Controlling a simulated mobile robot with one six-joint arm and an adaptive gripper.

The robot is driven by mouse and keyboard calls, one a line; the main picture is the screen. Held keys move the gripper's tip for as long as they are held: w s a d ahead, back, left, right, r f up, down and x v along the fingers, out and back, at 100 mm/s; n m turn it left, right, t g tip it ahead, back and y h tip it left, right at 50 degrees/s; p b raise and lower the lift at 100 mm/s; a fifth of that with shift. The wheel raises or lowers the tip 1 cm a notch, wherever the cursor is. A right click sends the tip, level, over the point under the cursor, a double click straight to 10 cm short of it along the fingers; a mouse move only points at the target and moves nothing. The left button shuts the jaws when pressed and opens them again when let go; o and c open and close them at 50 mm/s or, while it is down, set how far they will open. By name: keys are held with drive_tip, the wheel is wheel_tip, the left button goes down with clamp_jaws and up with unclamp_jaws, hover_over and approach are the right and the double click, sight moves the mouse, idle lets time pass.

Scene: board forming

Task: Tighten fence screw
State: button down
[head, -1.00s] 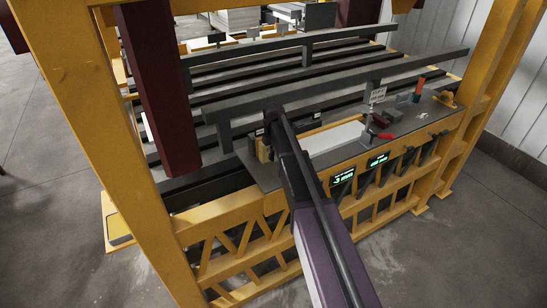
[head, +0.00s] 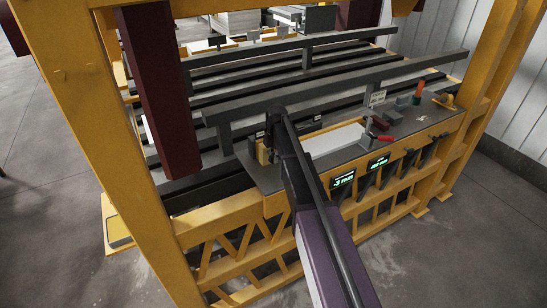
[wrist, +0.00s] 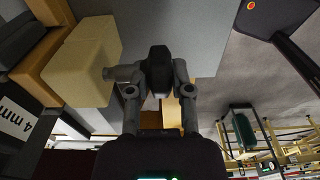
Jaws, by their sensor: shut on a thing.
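My gripper (wrist: 157,88) shows in the wrist view with its two grey fingers shut on a dark, rounded screw knob (wrist: 158,70). The knob sits between the fingertips, beside a cream block (wrist: 88,58) that appears to be part of the fence. The screw's shaft and thread cannot be made out. In the head view the cream and tan block (head: 263,152) stands at the left end of the grey bench plate (head: 262,175). My arm hides most of the gripper and the knob there.
A label reading "4 mm" (wrist: 17,117) is beside the block. A white board (head: 335,138), a red-handled clamp (head: 381,138) and an orange cylinder (head: 417,92) are on the bench to the right. Green-lit displays (head: 343,180) line its front. A long grey beam (head: 350,82) runs behind.

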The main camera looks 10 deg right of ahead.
drive_tip(key=y, duration=0.1)
drive_tip(key=y+b, duration=0.1)
drive_tip(key=g+y, duration=0.1)
drive_tip(key=shift+d+f, duration=0.2)
drive_tip(key=shift+f, duration=0.05)
drive_tip(key=y+b, duration=0.1)
drive_tip(key=b, duration=0.1)
drive_tip(key=g+y+b, duration=0.1)
drive_tip(key=y, duration=0.1)
drive_tip(key=shift+w+d+f+y+b, duration=0.1)
drive_tip(key=shift+d+f+y+b, duration=0.05)
drive_tip(key=shift+f+y+b, duration=0.2)
drive_tip(key=g+y+b, duration=0.1)
drive_tip(key=y+b, duration=0.1)
drive_tip(key=b, duration=0.1)
drive_tip(key=shift+d+y+b, duration=0.1)
drive_tip(key=shift+y+b, duration=0.25)
drive_tip(key=shift+r+g+y+b, duration=0.1)
drive_tip(key=shift+g+y+b, duration=0.2)
drive_tip(key=shift+y+b, duration=0.55)
drive_tip(key=shift+r, duration=0.1)
drive_tip(key=c, duration=0.8)
unclamp_jaws()
drive_tip(key=shift+r, duration=0.1)
